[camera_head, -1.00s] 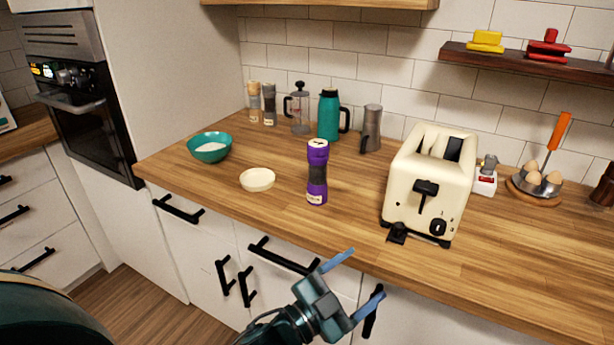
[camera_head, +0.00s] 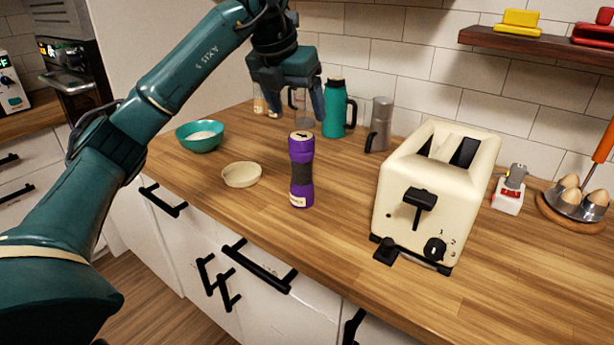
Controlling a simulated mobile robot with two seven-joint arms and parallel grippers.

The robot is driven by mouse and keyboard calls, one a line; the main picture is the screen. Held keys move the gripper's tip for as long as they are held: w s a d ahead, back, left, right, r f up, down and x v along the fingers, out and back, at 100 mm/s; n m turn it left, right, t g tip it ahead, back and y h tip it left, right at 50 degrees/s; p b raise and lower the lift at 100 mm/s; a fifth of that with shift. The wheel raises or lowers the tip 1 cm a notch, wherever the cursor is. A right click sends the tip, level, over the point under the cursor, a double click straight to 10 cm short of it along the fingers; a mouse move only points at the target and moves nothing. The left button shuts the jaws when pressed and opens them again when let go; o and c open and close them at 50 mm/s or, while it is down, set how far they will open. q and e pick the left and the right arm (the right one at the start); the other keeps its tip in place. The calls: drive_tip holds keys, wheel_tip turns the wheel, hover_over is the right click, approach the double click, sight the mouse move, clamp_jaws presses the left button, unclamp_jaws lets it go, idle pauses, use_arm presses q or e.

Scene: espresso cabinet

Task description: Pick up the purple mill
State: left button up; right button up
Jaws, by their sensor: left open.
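The purple mill (camera_head: 302,192) stands upright on the wooden counter. It has a dark grey middle band and a pale label near its foot. My left gripper (camera_head: 294,112) is open and empty, fingers pointing down. In the picture it is just above the mill's top, apart from it, and in front of the glass press and the grinders at the back, which it partly hides. My right gripper does not show.
A cream toaster (camera_head: 432,193) stands right of the mill. A shallow cream dish (camera_head: 242,175) and a teal bowl (camera_head: 200,137) are to its left. A teal flask (camera_head: 335,108) and a grey metal pot (camera_head: 379,125) stand behind. Bare counter lies in front of the mill.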

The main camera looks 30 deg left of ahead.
sight(301, 136)
use_arm(q)
drive_tip(key=shift+n+y, duration=0.3)
drive_tip(key=x, duration=0.3)
drive_tip(key=a+x, duration=0.1)
drive_tip(key=x, duration=0.2)
drive_tip(key=shift+w+a, duration=0.15)
drive_tip(key=shift+a, duration=0.05)
drive_tip(key=shift+p+x, duration=0.55)
drive_tip(key=shift+x, duration=2.5)
drive_tip(key=shift+w+d+r, duration=0.1)
drive_tip(key=shift+c, duration=0.4)
drive_tip(key=shift+r, duration=0.1)
clamp_jaws()
